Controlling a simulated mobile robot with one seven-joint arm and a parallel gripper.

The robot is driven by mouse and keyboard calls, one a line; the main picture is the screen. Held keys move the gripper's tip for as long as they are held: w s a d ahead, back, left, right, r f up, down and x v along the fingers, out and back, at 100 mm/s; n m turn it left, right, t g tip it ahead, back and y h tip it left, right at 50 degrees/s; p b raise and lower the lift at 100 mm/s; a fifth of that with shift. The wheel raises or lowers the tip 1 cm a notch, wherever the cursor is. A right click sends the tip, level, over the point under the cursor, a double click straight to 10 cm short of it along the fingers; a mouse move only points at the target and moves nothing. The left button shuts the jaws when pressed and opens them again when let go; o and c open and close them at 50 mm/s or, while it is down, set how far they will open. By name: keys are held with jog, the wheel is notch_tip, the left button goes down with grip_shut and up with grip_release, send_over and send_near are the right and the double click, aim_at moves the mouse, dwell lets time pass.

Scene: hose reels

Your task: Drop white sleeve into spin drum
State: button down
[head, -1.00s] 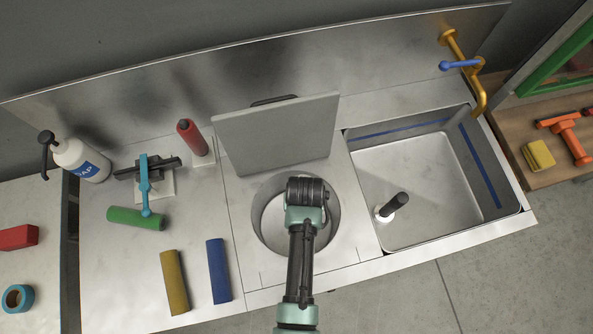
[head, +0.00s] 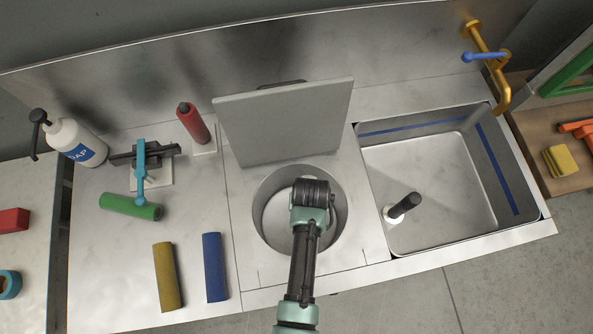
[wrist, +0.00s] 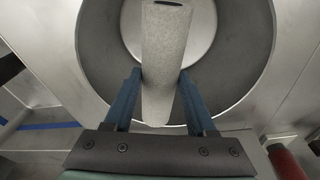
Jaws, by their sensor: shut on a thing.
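The white sleeve (wrist: 166,45), a pale speckled tube, is between the blue fingers of my gripper (wrist: 161,74) in the wrist view. Both fingers touch its sides, so my gripper is shut on it. The spin drum (head: 261,205) is a round steel well with its lid up, and its wall (wrist: 92,42) rings the sleeve in the wrist view. My gripper is over the drum's opening. In the head view my wrist hides the fingers and the sleeve. I cannot tell how deep the sleeve's lower end reaches.
The grey raised lid (head: 285,122) stands behind the drum. A sink (head: 440,165) with a black-handled white item (head: 404,206) is at right.

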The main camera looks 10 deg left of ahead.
jog(key=shift+c, duration=0.7)
grip_release()
jog(key=shift+r, duration=0.15)
notch_tip(320, 180, up, 13)
jog(key=s, duration=0.1)
jog(key=shift+s+f, duration=0.2)
jog(key=shift+s, duration=0.2)
